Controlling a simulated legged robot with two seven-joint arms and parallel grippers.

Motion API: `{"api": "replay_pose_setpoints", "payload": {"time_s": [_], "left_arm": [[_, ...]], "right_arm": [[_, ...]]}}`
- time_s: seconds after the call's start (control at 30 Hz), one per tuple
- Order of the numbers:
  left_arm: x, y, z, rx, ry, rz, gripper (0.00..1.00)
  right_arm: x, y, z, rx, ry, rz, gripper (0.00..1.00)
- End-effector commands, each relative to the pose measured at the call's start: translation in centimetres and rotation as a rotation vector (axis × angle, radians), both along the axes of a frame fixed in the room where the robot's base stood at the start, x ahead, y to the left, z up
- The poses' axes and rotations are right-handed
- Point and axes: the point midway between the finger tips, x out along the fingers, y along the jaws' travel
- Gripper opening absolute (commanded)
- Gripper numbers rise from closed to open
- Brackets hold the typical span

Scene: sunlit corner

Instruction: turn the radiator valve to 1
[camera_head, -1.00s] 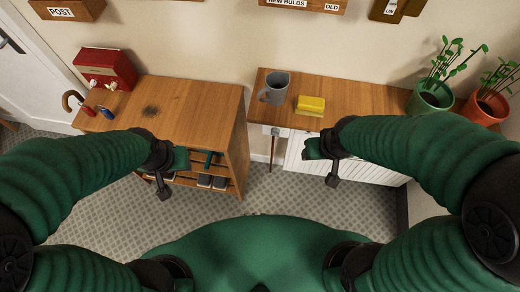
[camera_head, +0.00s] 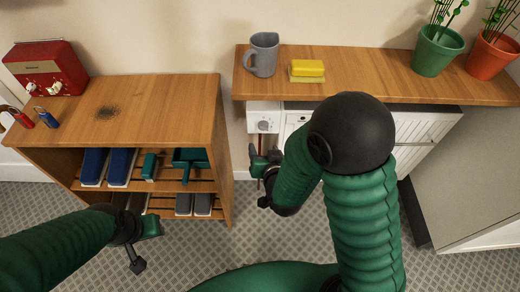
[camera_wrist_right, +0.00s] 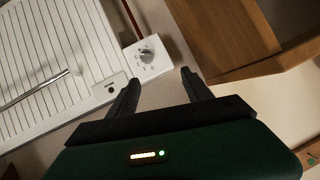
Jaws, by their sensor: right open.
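The radiator valve (camera_head: 264,124) is a white square box with a round dial, under the shelf's left end. In the right wrist view the valve dial (camera_wrist_right: 146,53) shows a dark pointer with small marks around it; I cannot read its setting. My right gripper (camera_head: 262,165) is below the valve in the head view. In the wrist view the right gripper (camera_wrist_right: 160,80) is open and empty, its fingertips apart from the dial, which lies beyond and between them. My left gripper (camera_head: 143,245) hangs low in front of the shoe rack, away from the valve; its jaws are unclear.
The white slatted radiator (camera_wrist_right: 50,60) is beside the valve, with a wooden shelf (camera_head: 370,75) above holding a mug (camera_head: 262,55), a yellow sponge (camera_head: 307,69) and plant pots. The wooden shoe rack (camera_head: 160,110) stands close on the left, its side near the valve.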

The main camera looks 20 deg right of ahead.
Motion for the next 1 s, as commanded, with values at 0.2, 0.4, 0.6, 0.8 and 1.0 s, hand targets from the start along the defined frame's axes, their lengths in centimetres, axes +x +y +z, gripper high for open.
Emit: {"api": "replay_pose_setpoints", "payload": {"time_s": [0.2,0.4,0.6,0.8,1.0], "left_arm": [[0.0,-0.3,-13.7,-0.001,0.000,-0.002,0.36],[0.0,-0.3,-16.9,-0.001,-0.001,-0.002,0.36],[0.0,-0.3,-18.3,0.000,-0.002,-0.001,0.36],[0.0,-0.4,-19.7,0.000,-0.001,-0.001,0.36],[0.0,-0.4,-21.1,0.000,-0.001,-0.002,0.36]], "right_arm": [[0.4,-0.9,-11.0,-0.013,-0.316,-0.091,0.58],[-0.4,-0.6,-11.9,-0.040,-0.488,-0.113,0.58],[1.2,-1.0,-11.6,-0.041,-0.513,-0.117,0.58],[6.1,-2.2,-11.4,-0.041,-0.509,-0.118,0.58],[11.2,-3.1,-11.5,-0.042,-0.509,-0.116,0.58]]}}
